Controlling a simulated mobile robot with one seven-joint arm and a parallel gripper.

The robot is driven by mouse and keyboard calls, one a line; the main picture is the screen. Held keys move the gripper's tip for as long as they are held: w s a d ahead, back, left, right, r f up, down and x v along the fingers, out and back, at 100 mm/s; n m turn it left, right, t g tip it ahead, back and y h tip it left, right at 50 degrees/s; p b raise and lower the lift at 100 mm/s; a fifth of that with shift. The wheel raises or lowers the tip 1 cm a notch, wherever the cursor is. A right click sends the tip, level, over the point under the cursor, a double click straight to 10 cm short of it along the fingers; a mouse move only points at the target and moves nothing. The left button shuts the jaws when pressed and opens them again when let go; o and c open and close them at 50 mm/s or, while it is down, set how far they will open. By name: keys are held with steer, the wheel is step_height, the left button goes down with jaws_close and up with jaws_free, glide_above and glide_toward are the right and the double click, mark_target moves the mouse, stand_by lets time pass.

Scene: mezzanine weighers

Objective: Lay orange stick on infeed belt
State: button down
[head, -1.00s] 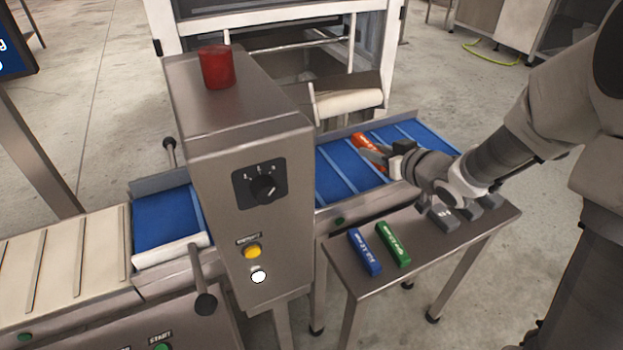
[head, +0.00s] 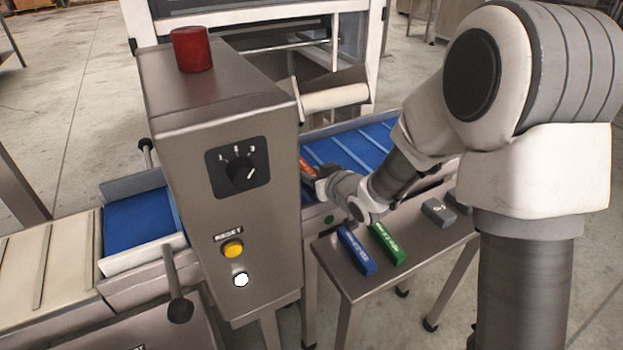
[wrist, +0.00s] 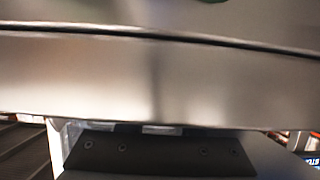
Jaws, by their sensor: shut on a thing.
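The orange stick (head: 306,167) is in the head view, above or on the blue flighted belt (head: 350,146), close to the right side of the control box. I cannot tell whether it touches the belt. My gripper (head: 317,176) is shut on the stick; the fingers are small and partly hidden by my wrist. Part of the stick is hidden behind the control box edge.
The steel control box (head: 220,180) with a red beacon (head: 191,49) stands just left of my gripper. A small steel table (head: 345,282) in front holds a blue stick (head: 357,251), a green stick (head: 388,244) and grey blocks (head: 438,212). The belt's right part is partly covered by my arm.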

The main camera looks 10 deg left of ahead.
steer(key=shift+f, duration=0.2)
steer(key=c, duration=0.6)
jaws_free()
steer(key=shift+r, duration=0.15)
